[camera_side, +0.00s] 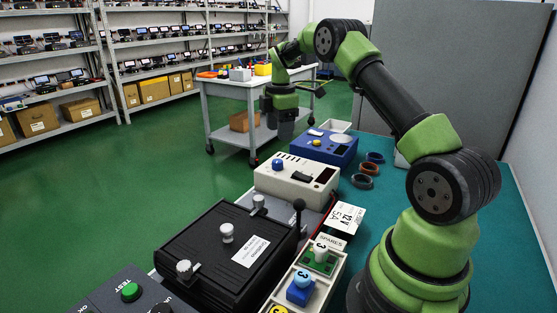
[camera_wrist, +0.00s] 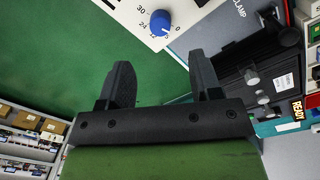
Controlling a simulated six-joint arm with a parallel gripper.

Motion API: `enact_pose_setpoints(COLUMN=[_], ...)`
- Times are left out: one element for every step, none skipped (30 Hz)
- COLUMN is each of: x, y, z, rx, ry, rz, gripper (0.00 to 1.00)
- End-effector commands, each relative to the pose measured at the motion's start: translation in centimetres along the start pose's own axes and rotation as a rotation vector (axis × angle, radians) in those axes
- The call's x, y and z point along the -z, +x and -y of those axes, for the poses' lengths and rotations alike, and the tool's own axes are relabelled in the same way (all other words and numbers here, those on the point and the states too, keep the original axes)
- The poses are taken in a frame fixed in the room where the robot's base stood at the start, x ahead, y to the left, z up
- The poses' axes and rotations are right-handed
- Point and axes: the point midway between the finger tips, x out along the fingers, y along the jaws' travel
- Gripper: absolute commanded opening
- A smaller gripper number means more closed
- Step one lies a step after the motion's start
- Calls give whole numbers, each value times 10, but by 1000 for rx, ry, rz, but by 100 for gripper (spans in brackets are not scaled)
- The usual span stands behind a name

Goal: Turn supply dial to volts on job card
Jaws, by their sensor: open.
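The supply is a white box (camera_side: 291,188) in the middle of the bench in the side view, with a blue dial (camera_side: 277,164) on its top. The wrist view shows the dial (camera_wrist: 160,22) at the top, with a scale from 0 to 30 around it. A pale mark shows on the knob's lower right edge, but its exact reading is unclear. The job card (camera_side: 347,216) lies right of the supply and reads 12V 5A. My gripper (camera_side: 284,132) is open and empty, above and apart from the dial; its fingers also show in the wrist view (camera_wrist: 162,70).
A black fixture (camera_side: 214,255) with silver knobs and an upright black lever (camera_side: 299,208) stands in front of the supply. A blue instrument (camera_side: 325,150) sits behind it. A spares tray (camera_side: 328,277) and several dark rings (camera_side: 368,169) lie to the right.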

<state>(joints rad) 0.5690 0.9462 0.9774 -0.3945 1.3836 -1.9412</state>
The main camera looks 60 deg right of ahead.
Motion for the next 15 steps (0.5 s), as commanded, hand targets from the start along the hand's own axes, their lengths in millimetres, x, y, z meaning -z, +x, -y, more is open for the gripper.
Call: enact_pose_setpoints(x=[0, 0, 0, 0, 0, 0, 0, 0, 0, 0, 0, 0, 0, 0, 0], y=[5, 9, 14, 20, 25, 33, 39, 45, 52, 58, 63, 70, 74, 78, 83], z=[0, 0, 1, 1, 1, 1, 1, 1, 1, 1, 1, 1, 1, 1, 1], rx=[3, 4, 4, 6, 5, 5, 6, 6, 5, 4, 4, 3, 3, 2, 1], ry=[-2, -3, -4, -3, -2, -2, -3, -2, -1, -1, -1, -2, -1, 0, 1], rz=[0, 0, 1, 1, 1, 1, 1, 1, 1, 1, 1, 2, 1, 2, 1], gripper=[58, 58, 58, 58, 58, 58, 58, 58, 58, 58, 58, 58, 58, 58, 58])
